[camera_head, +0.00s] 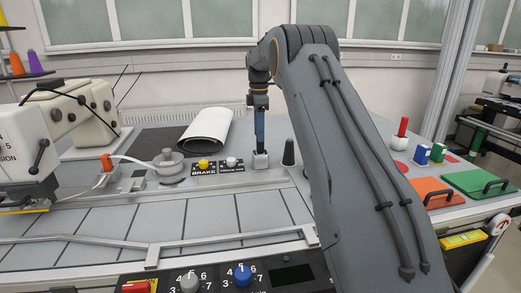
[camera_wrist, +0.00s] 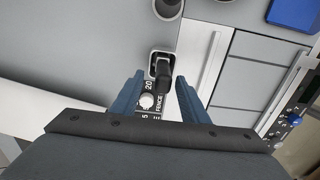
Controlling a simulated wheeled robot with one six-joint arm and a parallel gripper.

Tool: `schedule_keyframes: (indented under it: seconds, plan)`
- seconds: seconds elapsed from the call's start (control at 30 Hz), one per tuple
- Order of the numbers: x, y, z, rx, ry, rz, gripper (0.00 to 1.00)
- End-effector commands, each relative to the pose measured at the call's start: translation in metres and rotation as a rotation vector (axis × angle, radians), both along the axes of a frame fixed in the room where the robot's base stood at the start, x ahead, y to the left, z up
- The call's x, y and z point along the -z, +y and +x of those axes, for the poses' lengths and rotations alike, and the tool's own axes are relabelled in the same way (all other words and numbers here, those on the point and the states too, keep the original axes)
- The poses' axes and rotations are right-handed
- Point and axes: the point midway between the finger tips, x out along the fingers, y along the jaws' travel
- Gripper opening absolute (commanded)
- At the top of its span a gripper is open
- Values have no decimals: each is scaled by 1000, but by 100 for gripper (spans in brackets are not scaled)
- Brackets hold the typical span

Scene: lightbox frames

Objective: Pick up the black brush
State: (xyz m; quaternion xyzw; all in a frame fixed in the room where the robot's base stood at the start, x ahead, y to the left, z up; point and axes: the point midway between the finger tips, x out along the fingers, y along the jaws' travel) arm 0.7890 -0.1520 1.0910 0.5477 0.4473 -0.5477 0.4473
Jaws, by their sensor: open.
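A black upright piece, which looks like the black brush (camera_wrist: 164,74), stands in a small square white holder (camera_wrist: 152,56) in the wrist view. Its black end lies between the two blue fingers of my gripper (camera_wrist: 160,78), with a gap on each side. In the head view my gripper (camera_head: 260,146) points straight down above the white holder (camera_head: 261,161) on the grey worktop. The fingers hide most of the brush there. My gripper is open and grips nothing.
BRAKE (camera_head: 204,166) and other switch panels lie to the left. A white roll (camera_head: 207,128) lies behind.

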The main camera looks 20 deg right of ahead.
Motion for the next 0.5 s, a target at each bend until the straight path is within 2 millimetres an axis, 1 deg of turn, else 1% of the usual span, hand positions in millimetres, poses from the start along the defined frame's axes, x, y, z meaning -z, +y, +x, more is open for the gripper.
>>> schedule_keyframes:
  seconds: [0.27, 0.4, 0.5]
  plan:
    - [28, -3, -6, -1, 3, 1, 41]
    - [45, -3, -5, -1, 2, 0, 41]
    - [51, -3, -5, -1, 0, 0, 41]
